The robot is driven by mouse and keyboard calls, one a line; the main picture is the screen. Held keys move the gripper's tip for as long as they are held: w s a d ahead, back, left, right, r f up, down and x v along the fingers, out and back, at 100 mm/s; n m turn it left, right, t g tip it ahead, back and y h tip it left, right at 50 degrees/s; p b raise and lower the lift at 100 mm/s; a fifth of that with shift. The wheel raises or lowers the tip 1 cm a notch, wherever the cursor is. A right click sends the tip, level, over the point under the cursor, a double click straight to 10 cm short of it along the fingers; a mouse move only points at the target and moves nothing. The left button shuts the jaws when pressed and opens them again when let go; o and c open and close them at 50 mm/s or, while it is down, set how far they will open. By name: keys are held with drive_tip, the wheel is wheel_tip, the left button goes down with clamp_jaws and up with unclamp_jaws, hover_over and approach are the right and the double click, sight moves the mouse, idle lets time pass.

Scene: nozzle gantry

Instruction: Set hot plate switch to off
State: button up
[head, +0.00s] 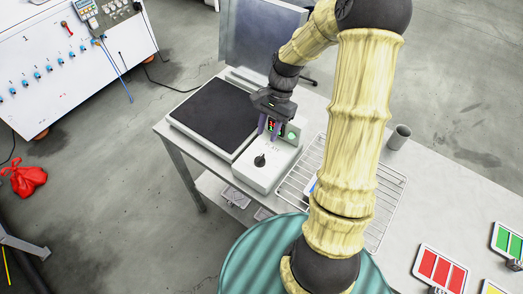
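The hot plate (214,112) is a dark square plate in a white frame on the table. Its white control box (267,174) is at its front right. The box carries a black knob (259,160) near its front, a small red-lit part (271,127) farther back and a green round light or button (292,134) to the right. My gripper (269,127) hangs over the back of the box with its purple fingers apart around the red-lit part. It looks open. Whether the fingers touch the box cannot be told, and the switch position is not clear.
A wire rack (389,205) lies right of the box, partly behind my arm. A grey cup (399,137) stands beyond it. Red (441,268) and green (508,240) panels lie at the right. A white cabinet (70,55) stands at upper left.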

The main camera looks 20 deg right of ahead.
sight(261, 156)
drive_tip(key=p+x, duration=0.1)
drive_tip(key=x, duration=0.7)
drive_tip(key=shift+f, duration=0.3)
clamp_jaws()
